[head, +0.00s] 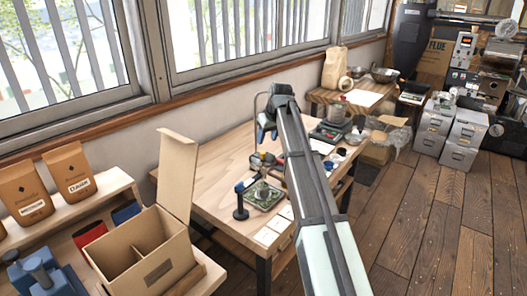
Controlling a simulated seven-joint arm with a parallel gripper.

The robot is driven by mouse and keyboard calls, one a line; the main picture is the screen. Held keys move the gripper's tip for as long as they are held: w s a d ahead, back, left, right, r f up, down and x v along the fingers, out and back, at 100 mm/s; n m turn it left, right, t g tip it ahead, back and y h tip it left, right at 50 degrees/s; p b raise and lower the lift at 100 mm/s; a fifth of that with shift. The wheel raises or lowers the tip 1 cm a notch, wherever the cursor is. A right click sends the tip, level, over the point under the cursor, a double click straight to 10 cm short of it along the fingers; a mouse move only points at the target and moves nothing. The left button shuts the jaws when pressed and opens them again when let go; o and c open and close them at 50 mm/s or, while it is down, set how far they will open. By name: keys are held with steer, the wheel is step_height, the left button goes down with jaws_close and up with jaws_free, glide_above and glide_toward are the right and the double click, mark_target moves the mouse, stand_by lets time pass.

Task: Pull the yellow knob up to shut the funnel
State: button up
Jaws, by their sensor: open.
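My arm reaches over the wooden table (215,178) from the lower right, and its far end bends down toward the tabletop. The funnel cannot be made out clearly; my arm and gripper cover part of this area. I cannot tell whether the gripper touches the knob.
A dark blue-topped tamper-like tool (240,200) stands beside a green-grey tray (262,196) in front of the gripper. White cards (266,236) lie at the front edge. An open cardboard box (145,250) stands at left. Scales and cups sit right of my arm.

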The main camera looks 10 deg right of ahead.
mark_target(264, 153)
steer(key=x, duration=0.8)
steer(key=shift+w+f, duration=0.15)
steer(key=shift+c, duration=0.3)
jaws_close()
